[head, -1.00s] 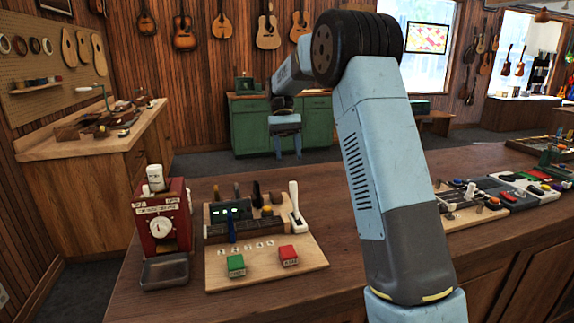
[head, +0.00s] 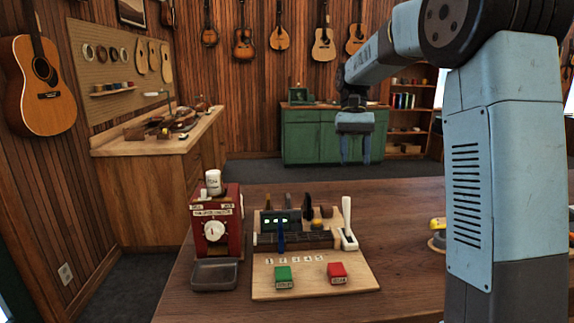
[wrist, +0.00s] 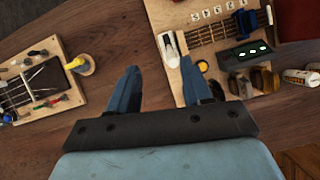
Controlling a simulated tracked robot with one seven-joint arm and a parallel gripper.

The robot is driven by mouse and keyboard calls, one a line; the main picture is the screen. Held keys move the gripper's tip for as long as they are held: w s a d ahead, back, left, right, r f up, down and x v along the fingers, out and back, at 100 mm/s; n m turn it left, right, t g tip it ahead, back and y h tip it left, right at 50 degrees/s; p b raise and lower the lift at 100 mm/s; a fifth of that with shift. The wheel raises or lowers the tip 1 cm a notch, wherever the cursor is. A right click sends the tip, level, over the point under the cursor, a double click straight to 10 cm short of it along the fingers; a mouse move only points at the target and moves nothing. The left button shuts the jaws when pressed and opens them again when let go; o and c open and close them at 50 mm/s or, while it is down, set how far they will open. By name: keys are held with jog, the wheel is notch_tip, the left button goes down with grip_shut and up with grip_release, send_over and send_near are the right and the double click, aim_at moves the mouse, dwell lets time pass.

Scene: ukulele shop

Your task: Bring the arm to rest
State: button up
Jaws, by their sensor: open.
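My blue arm rises at the right of the head view and reaches over the bench toward the back. My gripper (head: 355,150) hangs from its end with the fingers pointing down, above the far side of the bench. In the wrist view my gripper (wrist: 163,88) shows two blue fingers spread apart, with only wooden bench top (wrist: 140,45) between them. It holds nothing. The right finger overlaps the edge of a wooden board in that view, but I cannot tell the height between them.
A board (head: 315,290) with a fretted neck, white lever (head: 347,222), green block (head: 283,277) and red block (head: 337,273) lies on the bench. A red dial machine (head: 216,228) with a grey tray stands left. Another board (wrist: 40,85) lies left in the wrist view. A green cabinet (head: 320,135) stands behind.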

jog(key=s+d+t, duration=0.1)
jog(key=s+t, duration=0.2)
jog(key=s, duration=0.6)
jog(key=s+d+f+t, duration=0.1)
jog(key=s+t, duration=0.3)
jog(key=s, duration=0.5)
jog(key=s+d+f+t, duration=0.1)
jog(key=s+t, duration=0.3)
jog(key=s, duration=0.5)
jog(key=shift+s+d+f+n, duration=0.2)
jog(key=shift+s+d+n, duration=0.2)
jog(key=shift+d, duration=0.4)
